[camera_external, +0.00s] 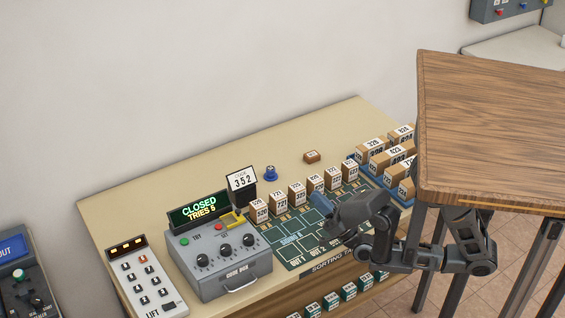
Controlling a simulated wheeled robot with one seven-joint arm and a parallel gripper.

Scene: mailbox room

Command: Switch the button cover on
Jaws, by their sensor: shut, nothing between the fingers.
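A grey control box (222,270) stands on the left part of the table. On its top right is a small yellow piece (234,220), which looks like the button cover; whether it is raised or lowered is too small to tell. A red button (218,227) sits just left of it, and a green button (185,241) is further left. My gripper (319,201) is shut and empty above the dark green sorting mat (290,239). It is well to the right of the yellow piece and apart from it.
A row of numbered blocks (280,200) lines the mat's back edge. A keypad (150,278) lies left. A wooden table (490,130) blocks the right.

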